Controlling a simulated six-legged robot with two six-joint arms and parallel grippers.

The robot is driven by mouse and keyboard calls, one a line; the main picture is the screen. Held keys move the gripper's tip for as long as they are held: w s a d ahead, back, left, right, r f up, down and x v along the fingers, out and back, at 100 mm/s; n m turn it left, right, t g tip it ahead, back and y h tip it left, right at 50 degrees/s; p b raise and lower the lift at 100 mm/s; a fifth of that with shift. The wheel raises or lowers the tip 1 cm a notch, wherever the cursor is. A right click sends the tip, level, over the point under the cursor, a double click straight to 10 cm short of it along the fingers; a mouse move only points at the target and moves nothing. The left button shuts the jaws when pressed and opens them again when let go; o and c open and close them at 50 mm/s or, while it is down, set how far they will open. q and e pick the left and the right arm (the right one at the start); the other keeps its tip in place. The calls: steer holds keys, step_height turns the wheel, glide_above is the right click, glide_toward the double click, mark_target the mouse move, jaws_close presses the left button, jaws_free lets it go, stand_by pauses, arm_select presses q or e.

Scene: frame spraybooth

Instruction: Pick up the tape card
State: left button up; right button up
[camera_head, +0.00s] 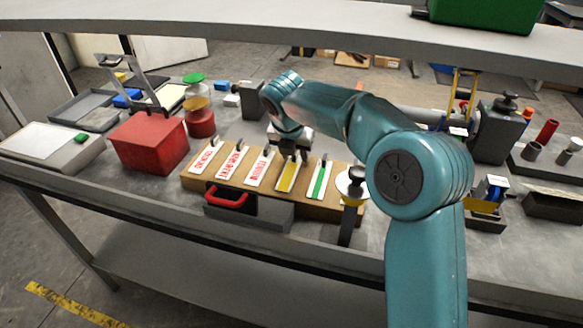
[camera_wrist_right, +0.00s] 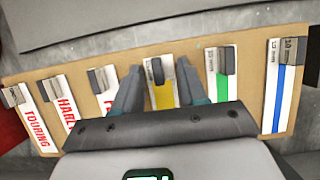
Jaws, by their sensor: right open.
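Several white cards lie in a row on a tan board (camera_head: 304,186). One has a yellow stripe (camera_head: 287,177), one a green stripe (camera_head: 319,181), and one a blue stripe (camera_wrist_right: 283,88). The others, at the left, carry red lettering, such as the TOURING card (camera_wrist_right: 37,118). Each card has a dark grip block near its far end. My right gripper (camera_head: 291,154) is open over the far end of the yellow-striped card. In the wrist view, its fingers (camera_wrist_right: 158,80) lie either side of that card's block (camera_wrist_right: 157,70). Contact cannot be told. My left gripper is not in view.
A red box (camera_head: 150,142) stands left of the board. A dark case with a red handle (camera_head: 227,197) sits before it. A dark-handled tool (camera_head: 354,190) stands to the right. A grey shelf (camera_head: 200,18) crosses above the bench.

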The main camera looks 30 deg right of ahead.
steer(key=c, duration=0.6)
steer(key=shift+w, duration=0.1)
